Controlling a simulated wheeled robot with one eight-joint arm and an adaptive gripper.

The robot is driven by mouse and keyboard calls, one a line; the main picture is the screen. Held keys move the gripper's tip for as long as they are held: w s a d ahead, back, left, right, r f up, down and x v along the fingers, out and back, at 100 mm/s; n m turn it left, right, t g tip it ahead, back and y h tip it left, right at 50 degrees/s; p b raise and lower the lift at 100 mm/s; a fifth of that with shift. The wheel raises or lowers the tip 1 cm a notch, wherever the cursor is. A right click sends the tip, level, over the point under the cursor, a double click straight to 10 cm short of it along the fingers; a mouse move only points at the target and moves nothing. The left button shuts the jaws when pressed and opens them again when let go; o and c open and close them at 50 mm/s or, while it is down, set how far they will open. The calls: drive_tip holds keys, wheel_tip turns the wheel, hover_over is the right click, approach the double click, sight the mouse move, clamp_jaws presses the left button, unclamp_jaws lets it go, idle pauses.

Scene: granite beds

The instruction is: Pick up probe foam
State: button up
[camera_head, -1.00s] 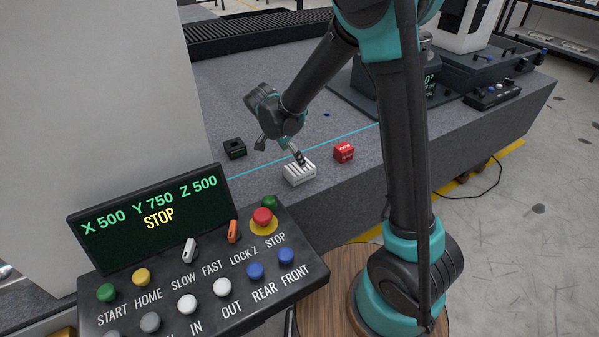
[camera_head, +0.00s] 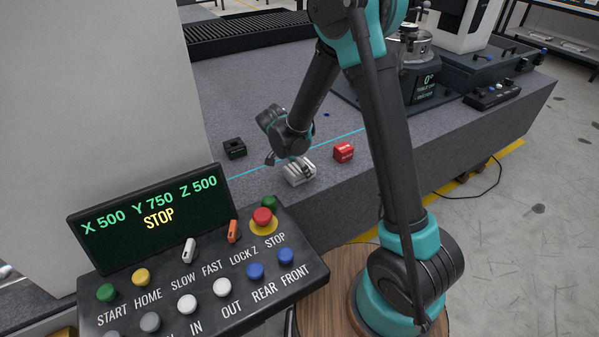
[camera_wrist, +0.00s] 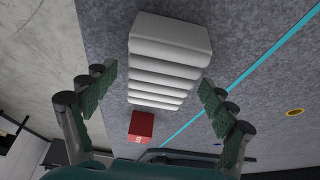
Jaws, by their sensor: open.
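The probe foam appears to be the pale, ribbed block (camera_head: 299,173) on the granite bed near its front edge. In the wrist view the block (camera_wrist: 168,55) shows its row of white ribs and lies ahead of my gripper, between the lines of its two fingers. My gripper (camera_wrist: 155,95) is open, with green-padded fingers spread apart and nothing between the tips. In the head view my gripper (camera_head: 293,162) is just above and behind the block, and my wrist hides part of it. I cannot tell whether a finger touches it.
A red block (camera_head: 343,152) sits close to the right of the pale block; it also shows in the wrist view (camera_wrist: 141,127). A black block (camera_head: 234,148) stands to the left. A control panel (camera_head: 190,270) is in front. The granite bed (camera_head: 240,95) is clear behind.

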drive_tip(key=shift+f, duration=0.25)
idle(0.3)
drive_tip(key=c, duration=1)
drive_tip(key=shift+c, duration=0.2)
